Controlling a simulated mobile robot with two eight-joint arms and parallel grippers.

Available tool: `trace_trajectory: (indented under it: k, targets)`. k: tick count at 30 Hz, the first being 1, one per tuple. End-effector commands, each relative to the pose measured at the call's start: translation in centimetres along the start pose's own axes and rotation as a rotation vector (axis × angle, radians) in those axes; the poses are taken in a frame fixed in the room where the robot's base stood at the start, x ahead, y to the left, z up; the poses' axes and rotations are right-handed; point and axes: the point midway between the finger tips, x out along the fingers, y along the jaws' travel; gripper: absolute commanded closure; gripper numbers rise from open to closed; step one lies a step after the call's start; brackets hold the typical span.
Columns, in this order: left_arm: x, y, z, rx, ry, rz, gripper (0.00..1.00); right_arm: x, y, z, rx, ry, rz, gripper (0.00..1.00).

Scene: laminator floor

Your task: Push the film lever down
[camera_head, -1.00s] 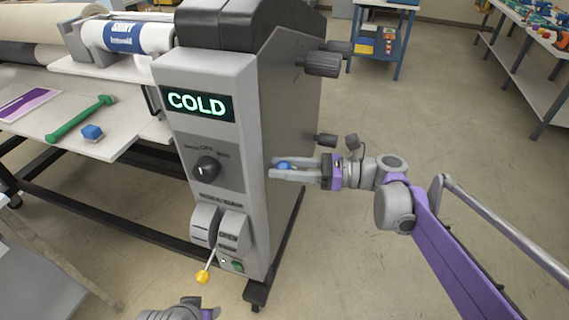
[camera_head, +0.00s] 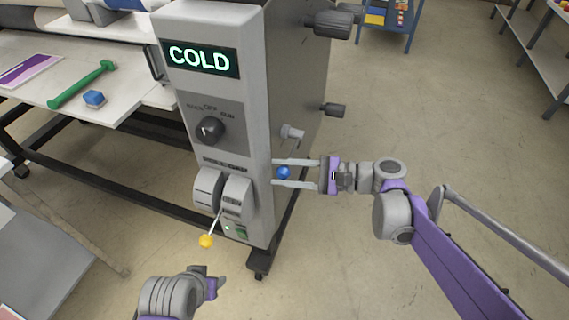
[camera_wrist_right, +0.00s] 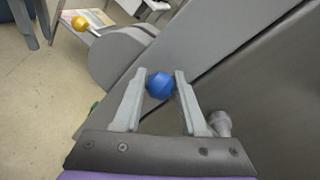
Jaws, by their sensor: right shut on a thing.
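The grey laminator (camera_head: 258,95) stands in the middle with a lit "COLD" display. A blue ball knob (camera_head: 284,172) is at its right side, below a grey hub (camera_head: 292,133); the rod joining them is not clear. My right gripper (camera_head: 282,173) has its two fingers on either side of this knob and is shut on it. The right wrist view shows the blue knob (camera_wrist_right: 160,86) between the fingertips. A second lever with a yellow knob (camera_head: 206,241) sticks out low on the front. My left gripper (camera_head: 215,285) is at the bottom; its fingers barely show.
A white table (camera_head: 130,95) at the left holds a green tool (camera_head: 82,84) and a blue block (camera_head: 95,98). Black knobs (camera_head: 333,110) jut from the laminator's right side. The floor to the right is open.

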Motion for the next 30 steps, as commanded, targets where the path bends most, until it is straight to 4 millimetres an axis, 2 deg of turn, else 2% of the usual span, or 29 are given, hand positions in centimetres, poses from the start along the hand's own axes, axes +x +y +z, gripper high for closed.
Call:
trace_trajectory:
  k: [9, 24, 25, 29, 30]
  targets:
    - [0.4, 0.0, 0.2, 0.0, -0.002, 0.0, 0.5, 0.2, 0.8, -1.1, -0.104, 0.021, -0.002, 1.0]
    - [0.5, 0.0, 0.3, 0.0, -0.002, 0.0, 0.5, 0.2, 1.0, -1.4, -0.121, 0.026, -0.001, 1.0]
    - [0.5, 0.0, 0.3, 0.0, -0.002, 0.0, 0.5, 0.2, 1.0, -1.4, -0.121, 0.026, -0.001, 0.55]
    - [0.5, 0.0, 0.3, 0.0, -0.002, 0.0, 0.5, 0.2, 0.9, -1.4, -0.121, 0.025, -0.002, 0.32]
    - [0.5, 0.0, 0.3, 0.0, -0.002, 0.0, 0.5, 0.2, 0.9, -1.3, -0.121, 0.025, -0.002, 0.29]
